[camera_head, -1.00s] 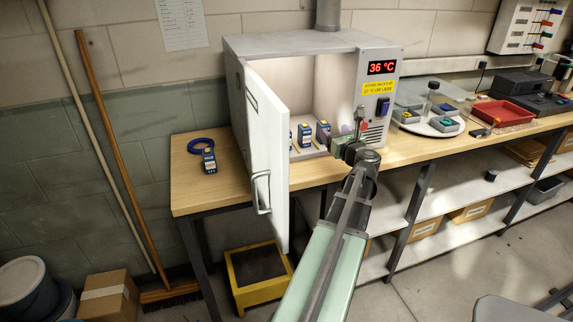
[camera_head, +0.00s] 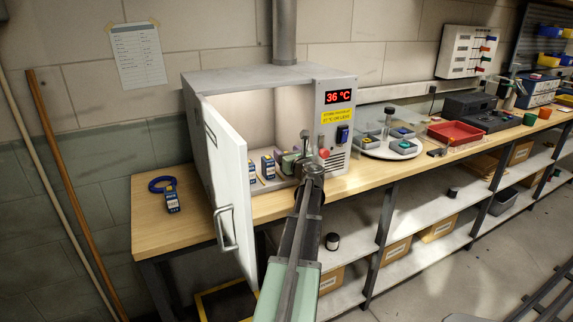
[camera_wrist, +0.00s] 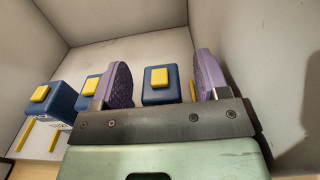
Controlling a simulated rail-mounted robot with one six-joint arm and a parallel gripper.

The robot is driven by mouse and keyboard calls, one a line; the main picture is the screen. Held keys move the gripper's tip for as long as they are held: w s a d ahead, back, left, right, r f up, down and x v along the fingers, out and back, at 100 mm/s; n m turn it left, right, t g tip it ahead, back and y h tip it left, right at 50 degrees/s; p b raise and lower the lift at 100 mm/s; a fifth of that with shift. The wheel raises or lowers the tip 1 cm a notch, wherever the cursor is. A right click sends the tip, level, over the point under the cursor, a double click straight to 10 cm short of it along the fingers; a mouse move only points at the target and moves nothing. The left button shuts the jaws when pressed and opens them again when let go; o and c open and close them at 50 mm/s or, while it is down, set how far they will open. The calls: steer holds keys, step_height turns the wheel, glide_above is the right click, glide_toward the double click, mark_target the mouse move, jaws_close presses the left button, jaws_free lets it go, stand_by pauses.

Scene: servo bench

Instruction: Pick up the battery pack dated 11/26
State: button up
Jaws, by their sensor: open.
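Several blue battery packs with yellow tops stand inside the open heated cabinet (camera_head: 262,77). In the head view, one pack (camera_head: 268,167) stands left of my gripper (camera_head: 291,161), with another farther left, partly behind the door. In the wrist view my gripper (camera_wrist: 163,74) is open, its two purple-padded fingers apart. A blue pack (camera_wrist: 160,88) shows between the fingers; I cannot tell whether it touches them. A second pack (camera_wrist: 88,92) is partly hidden by the left finger, and a third (camera_wrist: 55,103) stands farther left. No 11/26 date is readable.
The cabinet door (camera_head: 232,190) stands open at the left. The cabinet walls are close around my gripper. A round white tray (camera_head: 372,148) with small boxes stands at the right.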

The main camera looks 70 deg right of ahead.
steer(key=shift+w+d, duration=0.2)
steer(key=shift+w, duration=0.05)
steer(key=shift+a, duration=0.1)
steer(key=c, duration=1.1)
steer(key=shift+o, duration=0.2)
